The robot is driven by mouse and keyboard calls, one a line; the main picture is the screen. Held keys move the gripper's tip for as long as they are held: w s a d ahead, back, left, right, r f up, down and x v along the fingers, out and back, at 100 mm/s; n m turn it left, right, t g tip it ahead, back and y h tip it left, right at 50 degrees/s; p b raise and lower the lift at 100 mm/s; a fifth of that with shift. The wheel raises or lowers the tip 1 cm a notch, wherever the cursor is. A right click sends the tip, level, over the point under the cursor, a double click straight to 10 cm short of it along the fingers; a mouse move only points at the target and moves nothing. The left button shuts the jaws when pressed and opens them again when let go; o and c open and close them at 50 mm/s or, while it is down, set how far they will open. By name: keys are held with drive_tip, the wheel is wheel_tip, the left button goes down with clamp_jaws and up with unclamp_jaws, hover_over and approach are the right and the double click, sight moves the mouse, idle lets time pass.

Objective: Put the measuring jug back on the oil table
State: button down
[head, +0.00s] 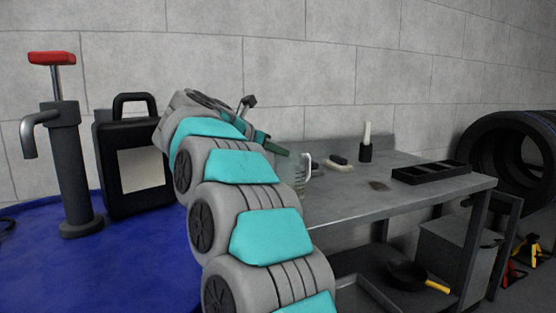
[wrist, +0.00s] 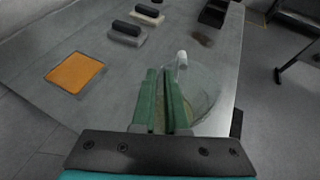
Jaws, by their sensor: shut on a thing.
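The measuring jug (head: 299,174) is clear, with graduation marks and a handle at its right. It shows partly behind my arm in the head view, in front of the grey bench. In the wrist view the clear jug (wrist: 208,92) is just right of the green fingers. My gripper (wrist: 165,80) is shut on the jug; the exact contact is hard to see through the clear wall. Whether the jug's base touches the bench cannot be told. A blue-topped table (head: 110,265) at left bears a hand pump (head: 70,170) and a black canister (head: 135,165).
The grey bench (head: 370,205) holds a black tray (head: 432,172), a white-tipped bottle (head: 366,145), a dark stain (head: 379,185) and small blocks (wrist: 127,31). An orange square (wrist: 75,72) lies on it. A pan (head: 408,275) is on its lower shelf. Tyres (head: 500,150) stand at right.

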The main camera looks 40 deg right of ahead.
drive_tip(key=shift+f, duration=1.35)
drive_tip(key=c, duration=0.9)
unclamp_jaws()
drive_tip(key=shift+c, duration=0.2)
drive_tip(key=shift+r, duration=0.25)
drive_tip(key=b+v, duration=0.1)
drive_tip(key=v, duration=1.1)
